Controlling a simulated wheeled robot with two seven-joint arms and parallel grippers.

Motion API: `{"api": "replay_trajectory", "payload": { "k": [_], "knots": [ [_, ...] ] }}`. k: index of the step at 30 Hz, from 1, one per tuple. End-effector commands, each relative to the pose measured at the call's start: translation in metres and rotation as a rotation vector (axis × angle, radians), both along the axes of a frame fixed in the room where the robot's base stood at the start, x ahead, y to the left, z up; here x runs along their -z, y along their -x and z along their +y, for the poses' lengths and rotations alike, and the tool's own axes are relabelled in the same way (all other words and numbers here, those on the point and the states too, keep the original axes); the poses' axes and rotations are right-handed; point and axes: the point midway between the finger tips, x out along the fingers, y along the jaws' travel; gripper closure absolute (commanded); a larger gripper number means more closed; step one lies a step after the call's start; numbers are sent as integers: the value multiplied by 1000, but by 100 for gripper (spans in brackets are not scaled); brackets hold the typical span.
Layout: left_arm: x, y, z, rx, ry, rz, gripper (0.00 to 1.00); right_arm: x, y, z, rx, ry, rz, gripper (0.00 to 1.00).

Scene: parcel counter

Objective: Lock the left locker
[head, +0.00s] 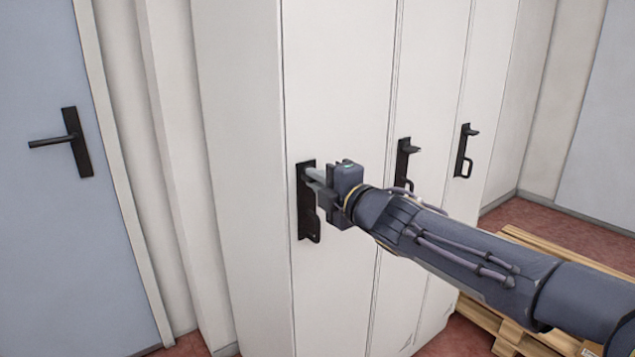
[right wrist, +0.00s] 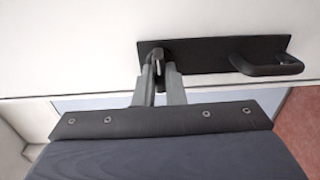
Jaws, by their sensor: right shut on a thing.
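The left locker (head: 338,80) is a tall white door, and it looks closed. A black handle plate (head: 306,215) is fixed on it, with a latch knob at its upper end and a pull handle at its lower end. My right gripper (head: 314,181) is at the upper end of the plate. In the right wrist view its fingers (right wrist: 158,80) are shut on the small dark latch knob (right wrist: 158,56). The pull handle (right wrist: 270,62) is free beside them. The fingers partly hide the knob. My left gripper is not in view.
Two more white lockers with black handles (head: 403,160) (head: 464,150) stand to the right. A wooden pallet (head: 540,262) lies on the reddish floor at the lower right. A blue-grey door with a black lever (head: 62,140) is at the left.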

Motion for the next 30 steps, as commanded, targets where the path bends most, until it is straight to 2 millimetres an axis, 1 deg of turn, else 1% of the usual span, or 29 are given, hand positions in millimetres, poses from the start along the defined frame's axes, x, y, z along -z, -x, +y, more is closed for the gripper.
{"api": "replay_trajectory", "payload": {
  "k": [9, 10, 15, 24, 26, 30],
  "knots": [
    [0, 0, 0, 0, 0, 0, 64, 1, 0, 0, 1, 6, -2, 100],
    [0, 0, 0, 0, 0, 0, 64, 1, 0, 0, 1, 6, -2, 89],
    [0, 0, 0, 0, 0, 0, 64, 1, 0, 0, 1, 4, -1, 68],
    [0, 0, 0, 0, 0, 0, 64, 0, 2, -2, 0, 2, -2, 68],
    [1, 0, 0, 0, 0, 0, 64, 0, 6, -5, 1, 2, -2, 68],
    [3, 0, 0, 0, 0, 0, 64, 0, 24, -18, 2, 3, -3, 68]
  ]
}}
